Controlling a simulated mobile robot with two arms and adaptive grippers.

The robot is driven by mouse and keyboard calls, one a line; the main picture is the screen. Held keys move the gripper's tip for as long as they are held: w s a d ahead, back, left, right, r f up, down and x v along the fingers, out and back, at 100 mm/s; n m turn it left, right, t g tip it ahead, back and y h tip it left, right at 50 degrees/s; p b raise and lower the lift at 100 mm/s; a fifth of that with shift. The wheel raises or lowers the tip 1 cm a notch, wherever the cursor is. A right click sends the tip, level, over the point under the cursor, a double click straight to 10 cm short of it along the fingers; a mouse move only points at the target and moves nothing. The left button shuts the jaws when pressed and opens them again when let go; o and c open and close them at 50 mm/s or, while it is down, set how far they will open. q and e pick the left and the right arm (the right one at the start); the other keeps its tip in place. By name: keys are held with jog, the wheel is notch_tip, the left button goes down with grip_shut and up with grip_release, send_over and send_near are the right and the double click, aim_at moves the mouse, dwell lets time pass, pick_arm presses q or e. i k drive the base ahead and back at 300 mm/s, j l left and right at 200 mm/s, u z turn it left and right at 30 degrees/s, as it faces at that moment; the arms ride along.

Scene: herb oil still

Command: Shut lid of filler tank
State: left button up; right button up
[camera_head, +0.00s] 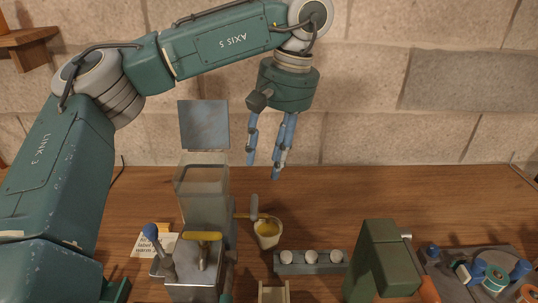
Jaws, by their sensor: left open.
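The filler tank (203,186) is a clear, boxy hopper on a metal body left of the picture's middle. Its lid (203,125) is a grey-blue square plate standing upright behind the tank's top, so the lid is open. My left gripper (264,168) hangs from the green arm to the right of the lid, with blue fingers pointing down. It is open, holds nothing, and appears apart from both tank and lid. My right gripper is not in view.
A grey rack (310,263) holds several white-topped pieces. A green machine (380,260) stands further right, beside a tray of spools (495,278). The wooden table (400,195) is clear at the back right, before a stone wall.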

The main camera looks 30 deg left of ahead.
aim_at(204, 124)
jog(key=k+l, duration=0.3)
jog(key=k, duration=0.15)
jog(key=k+l, duration=0.3)
jog(key=k, duration=0.15)
jog(key=k+l, duration=0.3)
jog(key=k, duration=0.15)
